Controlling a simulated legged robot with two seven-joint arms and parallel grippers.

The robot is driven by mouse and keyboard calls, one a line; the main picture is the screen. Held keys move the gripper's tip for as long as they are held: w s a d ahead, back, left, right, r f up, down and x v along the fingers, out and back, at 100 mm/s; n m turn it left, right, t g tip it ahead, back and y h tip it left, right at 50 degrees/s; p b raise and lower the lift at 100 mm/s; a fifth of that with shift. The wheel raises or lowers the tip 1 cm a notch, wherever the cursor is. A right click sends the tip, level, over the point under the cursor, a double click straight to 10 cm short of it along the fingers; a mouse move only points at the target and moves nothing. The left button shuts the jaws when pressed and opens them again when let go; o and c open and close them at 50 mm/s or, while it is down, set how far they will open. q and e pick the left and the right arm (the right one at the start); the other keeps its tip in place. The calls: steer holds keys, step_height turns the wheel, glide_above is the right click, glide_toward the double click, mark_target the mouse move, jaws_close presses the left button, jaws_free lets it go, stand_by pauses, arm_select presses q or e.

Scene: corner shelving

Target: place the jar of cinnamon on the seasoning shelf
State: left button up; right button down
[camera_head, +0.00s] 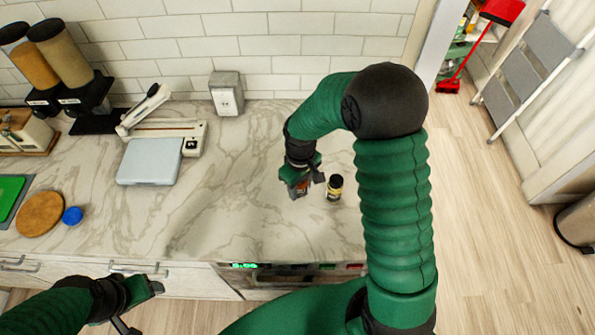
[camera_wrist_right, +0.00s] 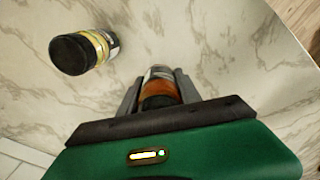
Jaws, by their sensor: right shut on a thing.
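My right gripper (camera_head: 303,187) is low over the marble counter and shut on a small jar with orange-brown contents (camera_head: 301,188). In the right wrist view this jar (camera_wrist_right: 159,92) sits between the two fingers; its label cannot be read, and whether it touches the counter is unclear. A second jar, with a black lid and a yellow band (camera_head: 334,188), stands just right of the gripper, apart from it. It also shows in the right wrist view (camera_wrist_right: 85,51), at upper left. My left gripper (camera_head: 138,306) is open and empty at the bottom left, before the drawers. I see no seasoning shelf.
The marble counter (camera_head: 225,200) is bare left of my right gripper. A scale-like device (camera_head: 150,160), an outlet box (camera_head: 227,93), cereal dispensers (camera_head: 62,55), a round wooden board (camera_head: 40,213) and a blue lid (camera_head: 73,215) stand further left. Open floor lies at right.

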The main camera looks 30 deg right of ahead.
steer(key=w, duration=0.2)
steer(key=w+d+p, duration=0.1)
steer(key=w, duration=0.1)
steer(key=w+d, duration=0.1)
steer(key=w, duration=0.1)
steer(key=shift+f, duration=0.1)
step_height(320, 180, down, 3)
steer(key=shift+w+d+f+p, duration=0.15)
steer(key=shift+f+p, duration=0.05)
steer(key=shift+p, duration=0.5)
steer(key=shift+d+f, duration=0.1)
steer(key=shift+f, duration=0.15)
steer(key=c, duration=1.3)
jaws_free()
arm_select(q)
steer(key=shift+a+r, duration=0.2)
steer(key=shift+r, duration=0.45)
steer(key=shift+a+r, duration=0.15)
steer(key=shift+r, duration=0.45)
arm_select(e)
steer(key=o, duration=0.5)
steer(key=shift+a, duration=0.2)
steer(key=shift+c, duration=0.2)
